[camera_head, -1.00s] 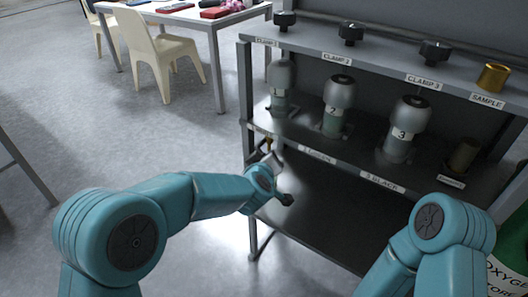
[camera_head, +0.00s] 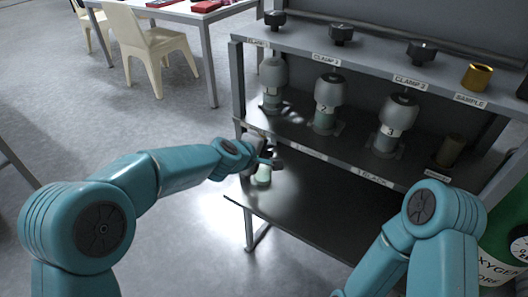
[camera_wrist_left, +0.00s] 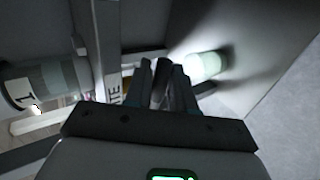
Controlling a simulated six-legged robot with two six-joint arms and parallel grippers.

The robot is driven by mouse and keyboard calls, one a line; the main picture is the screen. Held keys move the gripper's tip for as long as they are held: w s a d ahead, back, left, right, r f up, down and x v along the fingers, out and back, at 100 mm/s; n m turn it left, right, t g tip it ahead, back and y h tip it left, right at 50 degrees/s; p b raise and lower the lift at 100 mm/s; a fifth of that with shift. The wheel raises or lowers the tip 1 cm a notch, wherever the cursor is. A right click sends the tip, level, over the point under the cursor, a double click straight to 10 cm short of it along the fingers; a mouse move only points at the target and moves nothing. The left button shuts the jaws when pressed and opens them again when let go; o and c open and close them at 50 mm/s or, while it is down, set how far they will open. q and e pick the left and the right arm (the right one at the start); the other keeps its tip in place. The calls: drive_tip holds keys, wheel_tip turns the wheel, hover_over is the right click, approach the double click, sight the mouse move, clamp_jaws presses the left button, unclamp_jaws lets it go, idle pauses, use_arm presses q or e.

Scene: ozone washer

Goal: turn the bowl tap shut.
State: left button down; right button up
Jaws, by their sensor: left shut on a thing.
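My left gripper (camera_head: 268,163) is at the front edge of the middle shelf, at its left end. In the left wrist view its fingers (camera_wrist_left: 162,78) are close together around a small grey part, which looks like the bowl tap. The fingers hide most of it, so the tap's handle angle cannot be read. A pale, lit glass vessel (camera_head: 263,176) hangs or stands just below the gripper; it also shows in the left wrist view (camera_wrist_left: 207,66), right of the fingers. My right gripper is out of the picture.
Numbered grey-capped bottles 1 (camera_head: 272,88), 2 (camera_head: 328,103) and 3 (camera_head: 395,125) stand on the middle shelf. Black clamp knobs (camera_head: 341,35) and a brass sample cup (camera_head: 477,77) are on top. The lower shelf (camera_head: 320,215) is largely bare. A green oxygen cylinder (camera_head: 497,250) is at right.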

use_arm(q)
drive_tip(key=shift+r, duration=0.15)
idle(0.6)
drive_tip(key=c, duration=1.1)
unclamp_jaws()
drive_tip(key=p+v, duration=0.1)
drive_tip(key=v, duration=1.5)
drive_tip(key=shift+a, duration=0.25)
